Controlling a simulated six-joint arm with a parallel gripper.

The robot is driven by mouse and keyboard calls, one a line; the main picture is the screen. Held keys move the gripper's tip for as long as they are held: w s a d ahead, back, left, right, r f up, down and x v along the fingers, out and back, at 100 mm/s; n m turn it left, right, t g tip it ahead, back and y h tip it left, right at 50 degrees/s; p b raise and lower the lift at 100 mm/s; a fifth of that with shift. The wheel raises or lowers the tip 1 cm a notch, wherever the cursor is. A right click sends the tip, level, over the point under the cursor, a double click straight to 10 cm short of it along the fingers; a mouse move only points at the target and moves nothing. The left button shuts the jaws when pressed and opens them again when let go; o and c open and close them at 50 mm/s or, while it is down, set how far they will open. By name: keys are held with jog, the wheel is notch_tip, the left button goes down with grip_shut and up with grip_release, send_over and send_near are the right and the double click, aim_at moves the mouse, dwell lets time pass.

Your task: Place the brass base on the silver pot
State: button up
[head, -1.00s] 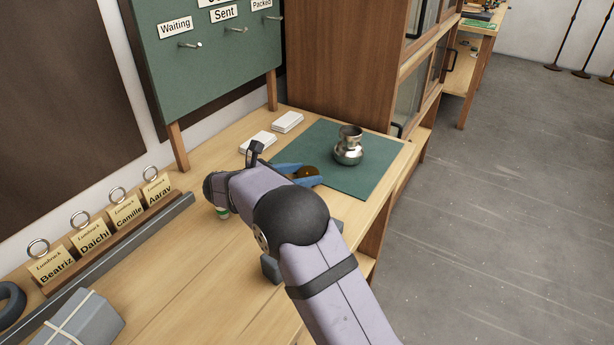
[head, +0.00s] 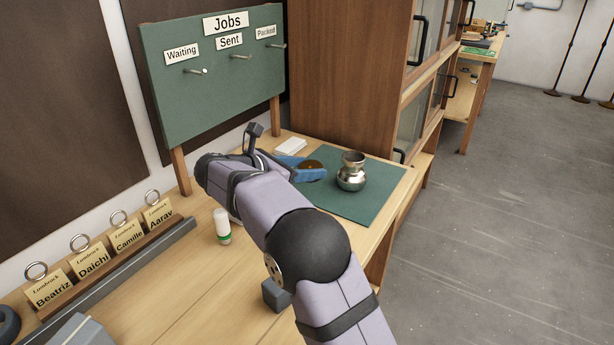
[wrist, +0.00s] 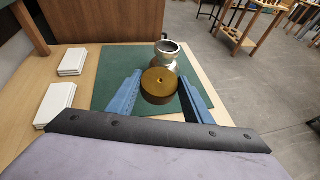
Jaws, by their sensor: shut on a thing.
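The silver pot (head: 351,176) stands upright on the green mat (head: 375,205), right of my gripper in the head view. In the wrist view the silver pot (wrist: 170,50) is just beyond the brass base, its open mouth showing. My gripper (head: 318,170) is shut on the brass base (wrist: 160,86), a round brass disc with a small central hole, between the blue fingers. In the head view the brass base (head: 312,164) is mostly hidden by a finger. It looks held above the mat, apart from the pot.
White card stacks (wrist: 72,62) lie left of the mat. A white and green bottle (head: 222,227) stands on the bench near my arm. A row of name tags (head: 100,250) and the green Jobs board (head: 215,75) line the back. A wooden cabinet (head: 345,75) rises behind the mat.

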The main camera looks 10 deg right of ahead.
jog(key=shift+d+r, duration=0.2)
jog(key=shift+r, duration=0.2)
jog(key=d+r+m+g+p, duration=0.3)
jog(key=d+r+p, duration=0.8)
jog(key=d+p, duration=0.55)
jog(key=n+t+y+p, duration=0.1)
jog(key=n+t+p, duration=0.1)
jog(key=n+t, duration=0.15)
send_over(352, 171)
jog(key=w, duration=0.1)
jog(key=shift+g, duration=0.35)
jog(key=shift+a+f+p, duration=0.15)
jog(key=shift+f+p, duration=0.55)
jog(key=shift+f, duration=1.85)
jog(key=shift+a+f+p, duration=0.1)
jog(key=shift+f+p, duration=0.6)
jog(key=shift+f, duration=1.9)
jog(key=shift+f+b, duration=0.6)
jog(key=shift+b, duration=0.3)
jog(key=o, duration=1.3)
jog(key=shift+o, duration=0.2)
